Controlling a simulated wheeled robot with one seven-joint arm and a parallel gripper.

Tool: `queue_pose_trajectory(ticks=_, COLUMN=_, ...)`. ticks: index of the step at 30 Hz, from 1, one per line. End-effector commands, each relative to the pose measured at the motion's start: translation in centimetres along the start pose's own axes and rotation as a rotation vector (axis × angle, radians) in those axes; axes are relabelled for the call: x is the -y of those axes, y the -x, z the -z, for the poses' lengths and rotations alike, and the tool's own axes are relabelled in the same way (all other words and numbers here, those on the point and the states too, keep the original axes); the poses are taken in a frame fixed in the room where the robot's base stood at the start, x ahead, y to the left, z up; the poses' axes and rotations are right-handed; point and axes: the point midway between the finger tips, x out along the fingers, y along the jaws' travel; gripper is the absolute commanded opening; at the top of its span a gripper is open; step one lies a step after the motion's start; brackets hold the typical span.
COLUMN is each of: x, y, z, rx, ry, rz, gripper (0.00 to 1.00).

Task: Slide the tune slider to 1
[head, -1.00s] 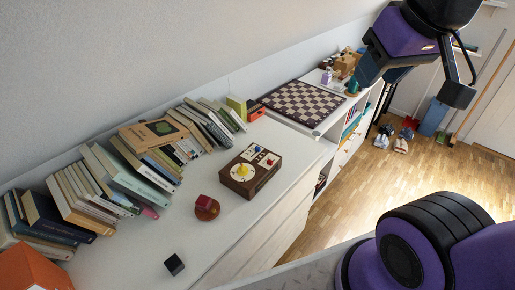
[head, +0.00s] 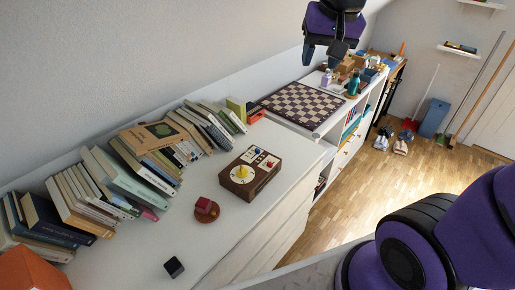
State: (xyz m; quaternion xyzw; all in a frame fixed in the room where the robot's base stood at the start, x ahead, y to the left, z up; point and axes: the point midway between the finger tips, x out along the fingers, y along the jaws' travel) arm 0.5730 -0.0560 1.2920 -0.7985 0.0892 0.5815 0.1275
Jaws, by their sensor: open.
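A small brown box with a white top panel (head: 250,173) sits on the white cabinet top. My gripper (head: 333,58) is at the top of the head view, high above and beyond the box, near the chessboard. It is open and empty, touching nothing.
The cabinet top (head: 140,235) holds leaning books (head: 130,180) along the wall, a dark cube (head: 174,267), and a red cube (head: 204,205) on a round brown base. A chessboard (head: 303,106) lies beyond. Free surface surrounds the box's front.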

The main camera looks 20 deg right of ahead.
Motion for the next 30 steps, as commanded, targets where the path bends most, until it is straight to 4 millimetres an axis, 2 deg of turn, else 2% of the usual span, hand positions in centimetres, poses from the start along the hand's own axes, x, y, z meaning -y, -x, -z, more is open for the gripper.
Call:
queue_pose_trajectory(ticks=6, x=2.2, y=-5.2, z=4.1, rx=0.06, ry=-0.12, rz=-0.023, gripper=0.47)
queue_pose_trajectory(ticks=11, x=3.7, y=-9.6, z=6.5, rx=0.1, ry=-0.212, rz=-0.044, gripper=0.47)
queue_pose_trajectory(ticks=15, x=5.0, y=-13.8, z=8.1, rx=0.132, ry=-0.29, rz=-0.065, gripper=0.47)
queue_pose_trajectory(ticks=20, x=6.3, y=-19.2, z=9.5, rx=0.167, ry=-0.381, rz=-0.093, gripper=0.47)
queue_pose_trajectory(ticks=24, x=7.2, y=-24.2, z=10.2, rx=0.196, ry=-0.46, rz=-0.121, gripper=0.47)
queue_pose_trajectory(ticks=30, x=8.3, y=-31.3, z=10.2, rx=0.232, ry=-0.566, rz=-0.163, gripper=0.47)
